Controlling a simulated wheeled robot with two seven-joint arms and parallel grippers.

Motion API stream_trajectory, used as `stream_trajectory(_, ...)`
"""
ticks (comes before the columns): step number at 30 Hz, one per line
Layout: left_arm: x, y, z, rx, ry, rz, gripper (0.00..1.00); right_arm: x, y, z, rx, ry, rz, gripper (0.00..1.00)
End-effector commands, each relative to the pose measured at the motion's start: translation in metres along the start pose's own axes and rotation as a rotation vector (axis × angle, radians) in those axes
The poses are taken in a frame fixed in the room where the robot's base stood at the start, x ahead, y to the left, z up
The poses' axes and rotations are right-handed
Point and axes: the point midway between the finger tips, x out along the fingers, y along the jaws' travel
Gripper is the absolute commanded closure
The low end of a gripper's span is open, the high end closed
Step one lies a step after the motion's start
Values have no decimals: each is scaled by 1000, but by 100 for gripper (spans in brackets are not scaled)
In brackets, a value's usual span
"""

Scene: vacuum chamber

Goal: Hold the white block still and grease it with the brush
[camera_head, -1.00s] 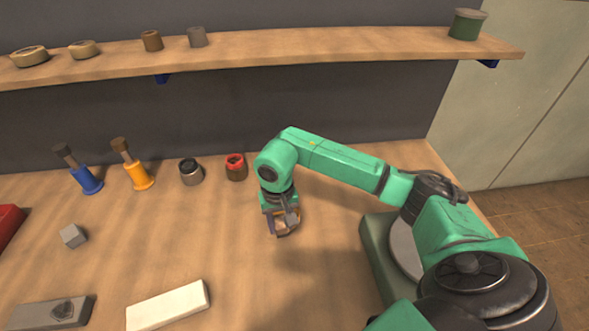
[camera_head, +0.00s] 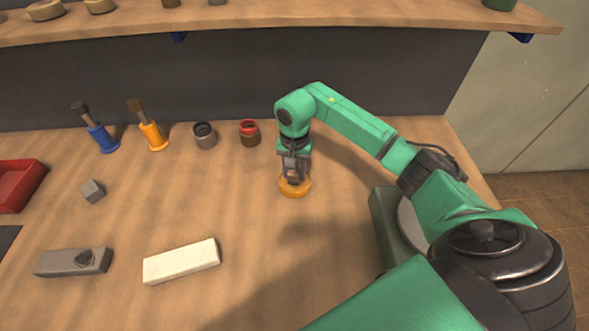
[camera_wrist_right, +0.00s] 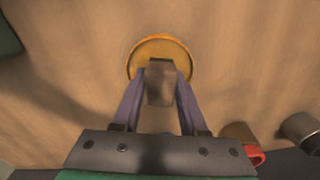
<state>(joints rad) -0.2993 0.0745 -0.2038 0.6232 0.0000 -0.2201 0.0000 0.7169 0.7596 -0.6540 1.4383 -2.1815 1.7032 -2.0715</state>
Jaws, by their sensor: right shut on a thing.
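The white block (camera_head: 181,262) lies flat on the table in the head view, with neither gripper on it. My right gripper (camera_head: 293,172) is well to its upper right. In the right wrist view it is shut on a dark brownish piece (camera_wrist_right: 161,80), held between its two fingers; I cannot tell for sure whether this is the brush. Directly below is an orange-yellow round disc or shallow dish (camera_head: 295,188), also seen in the wrist view (camera_wrist_right: 142,58). Whether the held piece touches it is unclear. My left gripper is out of view.
Blue (camera_head: 102,138) and orange (camera_head: 153,136) stands with brown-topped pieces, a grey jar (camera_head: 204,137) and a red-rimmed jar (camera_head: 250,136) line the back. A grey block (camera_head: 72,262), a small grey cube (camera_head: 92,190) and a red tray (camera_head: 18,187) are left. A shelf (camera_head: 280,22) hangs above.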

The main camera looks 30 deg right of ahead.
Motion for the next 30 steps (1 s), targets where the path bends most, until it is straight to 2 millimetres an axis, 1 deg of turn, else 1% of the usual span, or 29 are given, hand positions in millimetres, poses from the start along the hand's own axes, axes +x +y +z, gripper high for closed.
stream_trajectory(14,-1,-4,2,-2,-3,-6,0,-1,0,0,0,1,0,100)
stream_trajectory(30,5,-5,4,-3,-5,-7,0,5,0,0,0,1,-1,100)
